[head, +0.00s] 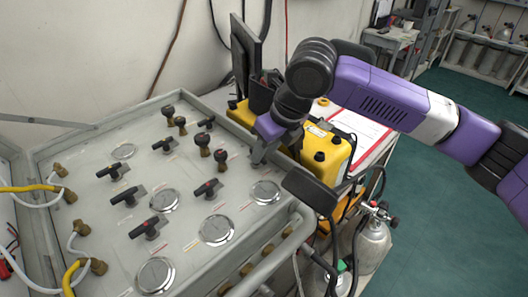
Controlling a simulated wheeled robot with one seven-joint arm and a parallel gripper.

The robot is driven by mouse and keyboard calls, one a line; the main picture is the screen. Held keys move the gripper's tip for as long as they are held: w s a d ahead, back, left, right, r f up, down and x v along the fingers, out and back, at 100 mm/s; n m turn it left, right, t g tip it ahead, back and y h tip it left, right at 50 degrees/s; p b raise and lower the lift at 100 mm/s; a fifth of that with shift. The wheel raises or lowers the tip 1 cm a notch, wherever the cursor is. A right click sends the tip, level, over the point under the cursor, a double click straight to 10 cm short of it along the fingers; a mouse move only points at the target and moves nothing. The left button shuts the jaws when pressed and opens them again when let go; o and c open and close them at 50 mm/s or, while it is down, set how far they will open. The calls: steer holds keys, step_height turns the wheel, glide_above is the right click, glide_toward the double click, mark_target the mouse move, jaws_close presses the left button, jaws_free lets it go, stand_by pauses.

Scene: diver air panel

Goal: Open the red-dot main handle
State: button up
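The grey air panel (85,228) fills the lower left of the head view. Several black lever handles sit on it. One handle (207,188) near the panel's middle right shows a small red mark on top.
Round gauges (217,230) and dark knobs (221,158) stand among the handles. Yellow cases (326,147) and a dark screen (243,58) stand behind my gripper. A grey rail (275,253) runs along the panel's right side. A gas cylinder (374,246) stands at right.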

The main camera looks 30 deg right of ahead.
steer(key=v, duration=0.6)
steer(key=shift+r+b, duration=0.3)
steer(key=shift+b, duration=0.05)
steer(key=shift+s+d, duration=0.1)
